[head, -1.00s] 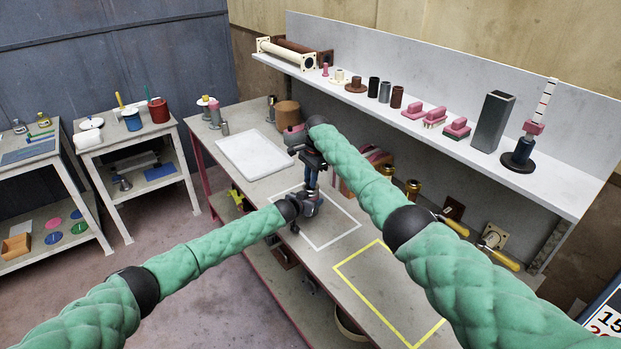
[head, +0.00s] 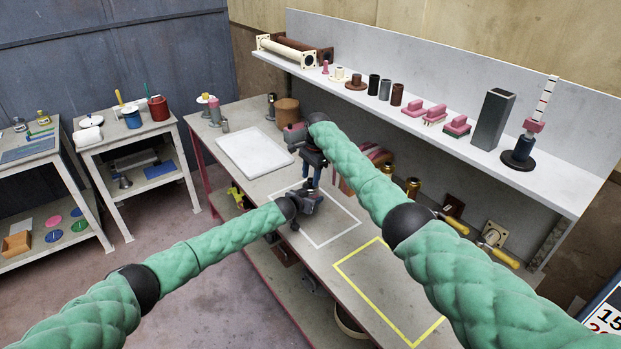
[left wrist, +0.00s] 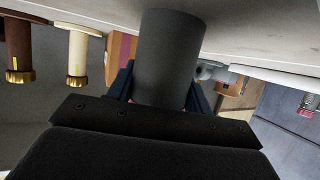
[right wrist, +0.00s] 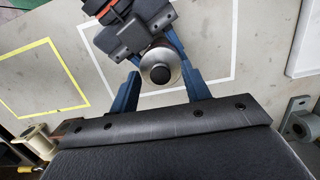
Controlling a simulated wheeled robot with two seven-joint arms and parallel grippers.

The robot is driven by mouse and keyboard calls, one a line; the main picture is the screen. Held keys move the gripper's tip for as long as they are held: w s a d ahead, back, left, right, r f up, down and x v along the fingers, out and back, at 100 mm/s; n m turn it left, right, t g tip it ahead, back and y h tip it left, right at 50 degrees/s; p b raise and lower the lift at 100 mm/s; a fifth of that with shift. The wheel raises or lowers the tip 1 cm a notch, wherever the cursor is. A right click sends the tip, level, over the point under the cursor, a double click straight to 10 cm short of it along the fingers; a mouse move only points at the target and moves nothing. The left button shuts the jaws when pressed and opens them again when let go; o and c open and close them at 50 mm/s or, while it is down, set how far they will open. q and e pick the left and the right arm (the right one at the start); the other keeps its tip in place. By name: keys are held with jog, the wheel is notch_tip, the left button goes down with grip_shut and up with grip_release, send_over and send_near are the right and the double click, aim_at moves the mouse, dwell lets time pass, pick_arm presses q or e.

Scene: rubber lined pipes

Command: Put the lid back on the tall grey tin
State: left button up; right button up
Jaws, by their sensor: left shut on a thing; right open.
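The tall grey tin (left wrist: 170,50) is a dark grey cylinder, and my left gripper (left wrist: 160,92) is shut around it. In the head view the left gripper (head: 308,203) is low over the bench at the white outline. The lid (right wrist: 160,73), a silvery disc with a black knob, shows from above in the right wrist view, over the left gripper's jaws. My right gripper (right wrist: 158,78) is open, its blue fingers on either side of the lid with gaps. In the head view the right gripper (head: 314,172) points down directly above the left one. Whether the lid is fully seated is hidden.
A white tray (head: 255,155) lies on the bench to the left. A yellow outline (head: 388,290) marks clear bench to the right. Brass-coloured fittings (head: 412,187) stand behind. The shelf (head: 440,130) above holds several pipe parts.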

notch_tip(320, 180, up, 11)
jog(key=w+d, duration=0.1)
jog(key=shift+d, duration=0.2)
jog(key=shift+f, duration=0.1)
pick_arm(q)
jog(key=o, duration=1.5)
jog(key=shift+s+a, duration=0.1)
jog(key=shift+s, duration=0.05)
pick_arm(e)
jog(key=shift+f, duration=0.1)
pick_arm(q)
jog(key=shift+s+a, duration=0.1)
jog(key=shift+s, duration=0.1)
jog(key=b+v, duration=0.2)
jog(key=v, duration=0.3)
jog(key=shift+b, duration=0.35)
jog(key=shift+v, duration=1)
pick_arm(e)
jog(key=shift+f, duration=1.5)
pick_arm(q)
jog(key=shift+r, duration=0.1)
